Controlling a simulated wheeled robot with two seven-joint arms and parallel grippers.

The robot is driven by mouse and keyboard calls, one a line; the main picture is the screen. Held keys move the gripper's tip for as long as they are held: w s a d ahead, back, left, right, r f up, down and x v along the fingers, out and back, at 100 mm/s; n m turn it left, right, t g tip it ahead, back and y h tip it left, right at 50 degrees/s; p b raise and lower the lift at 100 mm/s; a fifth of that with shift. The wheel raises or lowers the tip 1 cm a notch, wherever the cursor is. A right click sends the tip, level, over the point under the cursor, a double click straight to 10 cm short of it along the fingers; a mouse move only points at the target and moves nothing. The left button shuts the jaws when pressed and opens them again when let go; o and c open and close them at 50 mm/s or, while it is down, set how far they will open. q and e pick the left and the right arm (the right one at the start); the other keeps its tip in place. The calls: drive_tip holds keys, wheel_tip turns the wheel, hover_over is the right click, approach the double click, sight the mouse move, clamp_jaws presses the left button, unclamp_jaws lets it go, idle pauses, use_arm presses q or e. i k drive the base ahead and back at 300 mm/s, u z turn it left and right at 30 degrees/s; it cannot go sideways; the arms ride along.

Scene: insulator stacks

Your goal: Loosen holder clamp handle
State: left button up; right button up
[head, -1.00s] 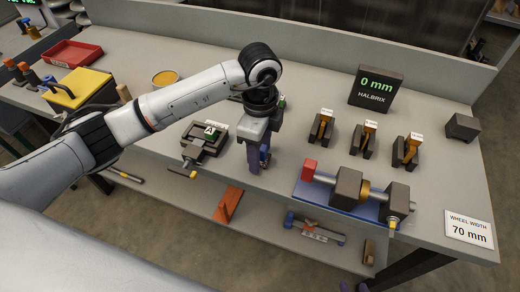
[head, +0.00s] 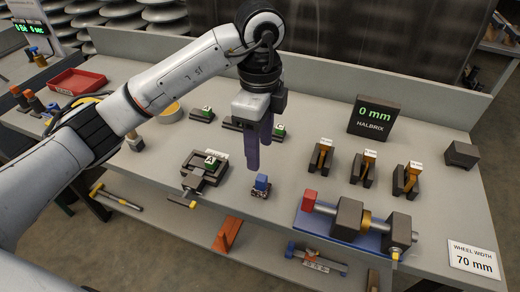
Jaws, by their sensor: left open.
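A dark clamp with a green "A" label (head: 205,168) sits on the bench left of centre, with a small yellow-tipped handle (head: 190,203) at its front. A larger holder on a blue base (head: 345,232) stands at the right front. It has a red block, dark blocks, a metal shaft and a yellow-tipped handle (head: 395,255) at its front right. My left gripper (head: 259,155) points down, open and empty, above the bench behind a small blue-topped piece (head: 261,184). It is apart from both handles. My right gripper is not in view.
Several dark stands with orange parts (head: 368,167) stand right of centre before the "0 mm" display (head: 375,117). A red tray (head: 76,82) lies at the far left. A lower shelf holds an orange wedge (head: 228,233). The bench around the blue-topped piece is clear.

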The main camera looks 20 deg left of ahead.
sight(183, 200)
drive_tip(key=u, duration=1.3)
